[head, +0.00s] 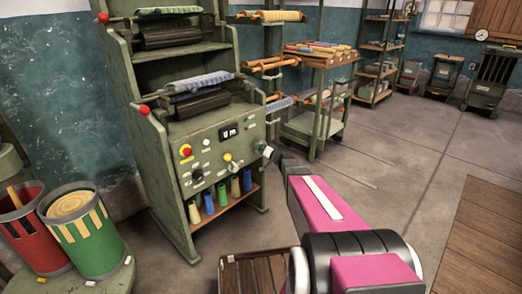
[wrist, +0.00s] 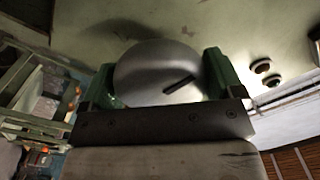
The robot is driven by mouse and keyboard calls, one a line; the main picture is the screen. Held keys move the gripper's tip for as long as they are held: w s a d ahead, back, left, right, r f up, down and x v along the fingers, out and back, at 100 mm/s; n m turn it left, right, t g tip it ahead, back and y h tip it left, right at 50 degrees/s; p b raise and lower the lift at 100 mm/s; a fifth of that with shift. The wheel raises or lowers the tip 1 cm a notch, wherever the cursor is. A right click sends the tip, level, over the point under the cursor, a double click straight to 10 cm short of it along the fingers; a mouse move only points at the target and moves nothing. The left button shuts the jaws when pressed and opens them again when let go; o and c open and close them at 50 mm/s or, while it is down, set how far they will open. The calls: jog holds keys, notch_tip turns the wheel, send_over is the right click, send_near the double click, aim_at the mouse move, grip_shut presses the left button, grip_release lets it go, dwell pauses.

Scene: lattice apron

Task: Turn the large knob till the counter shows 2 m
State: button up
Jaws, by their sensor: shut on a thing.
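The large knob (wrist: 150,65) is a round grey disc with a dark slot-like mark, seen close in the wrist view. The green fingers of my gripper (wrist: 160,82) stand on both sides of it, shut on it. In the head view my gripper (head: 266,151) meets the right end of the green machine's front panel (head: 218,150), and there the knob is mostly hidden. The counter (head: 231,132) is a small dark display above and left of my gripper. It shows one blurred digit, perhaps 0, followed by m.
A yellow-tipped lever (head: 229,159), a black dial (head: 197,173) and a red button (head: 186,150) are left of my gripper on the panel. Several thread spools (head: 221,193) stand below. A wooden crate (head: 258,275) is on the floor beneath my arm. Open floor lies to the right.

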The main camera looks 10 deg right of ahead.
jog(key=m, duration=0.5)
jog(key=shift+m, duration=0.4)
jog(key=m, duration=0.6)
jog(key=shift+r, duration=0.1)
jog(key=m, duration=0.5)
jog(key=shift+m, duration=0.4)
jog(key=m, duration=0.5)
jog(key=shift+m, duration=0.4)
jog(key=o, duration=0.7)
jog(key=v, duration=1.1)
jog(key=shift+w, duration=0.1)
